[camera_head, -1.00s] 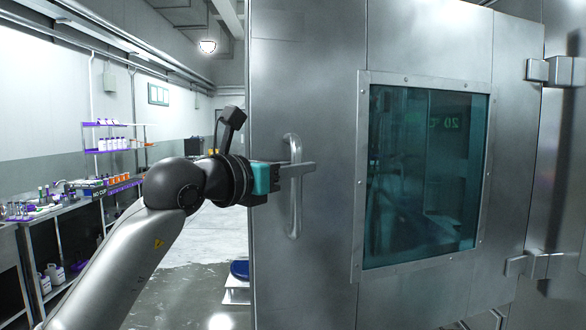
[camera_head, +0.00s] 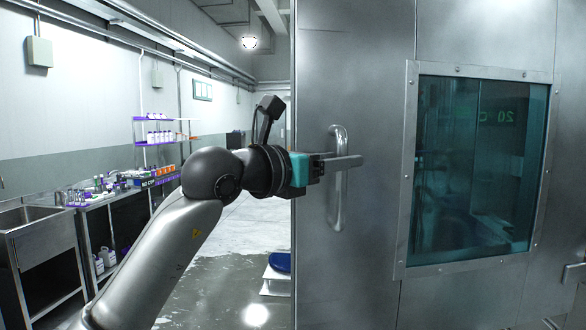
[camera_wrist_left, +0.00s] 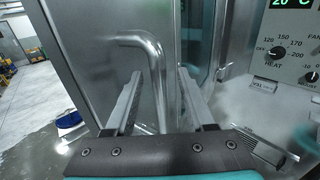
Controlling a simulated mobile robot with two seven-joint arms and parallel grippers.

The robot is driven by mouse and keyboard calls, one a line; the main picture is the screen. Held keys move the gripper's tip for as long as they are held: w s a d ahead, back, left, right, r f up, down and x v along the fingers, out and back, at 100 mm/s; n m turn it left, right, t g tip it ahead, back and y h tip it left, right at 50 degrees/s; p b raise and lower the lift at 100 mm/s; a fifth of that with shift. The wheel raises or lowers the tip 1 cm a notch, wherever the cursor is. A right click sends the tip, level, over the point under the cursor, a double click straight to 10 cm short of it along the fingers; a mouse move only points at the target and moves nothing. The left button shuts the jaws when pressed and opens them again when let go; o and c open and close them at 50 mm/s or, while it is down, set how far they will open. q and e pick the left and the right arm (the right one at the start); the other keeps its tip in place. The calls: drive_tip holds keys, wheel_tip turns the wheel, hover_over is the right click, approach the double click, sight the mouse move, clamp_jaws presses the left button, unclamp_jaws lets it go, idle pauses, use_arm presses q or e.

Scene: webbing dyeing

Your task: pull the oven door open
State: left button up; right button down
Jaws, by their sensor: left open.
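The oven door (camera_head: 355,270) is a tall grey metal panel with a dark teal window (camera_head: 480,170). Its upright bar handle (camera_head: 338,205) is near the door's left edge. My left gripper (camera_head: 350,162) is at the handle's upper half, fingers pointing right across it. In the left wrist view the handle (camera_wrist_left: 156,75) stands between the two spread fingers of the gripper (camera_wrist_left: 160,100); I cannot tell whether either finger touches it. The door appears to stand at an angle to the oven's control panel (camera_wrist_left: 285,55). My right gripper is not in view.
Left of the door is open floor (camera_head: 235,225). A blue round item (camera_head: 281,262) rests on a low white stand close to the door's lower left edge. A metal sink (camera_head: 38,225) and a bench with bottles stand along the left wall.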

use_arm(q)
drive_tip(key=b+v, duration=0.2)
drive_tip(key=v, duration=1.1)
drive_tip(key=shift+s+a+b, duration=0.2)
drive_tip(key=shift+a+b, duration=0.05)
drive_tip(key=shift+b, duration=0.1)
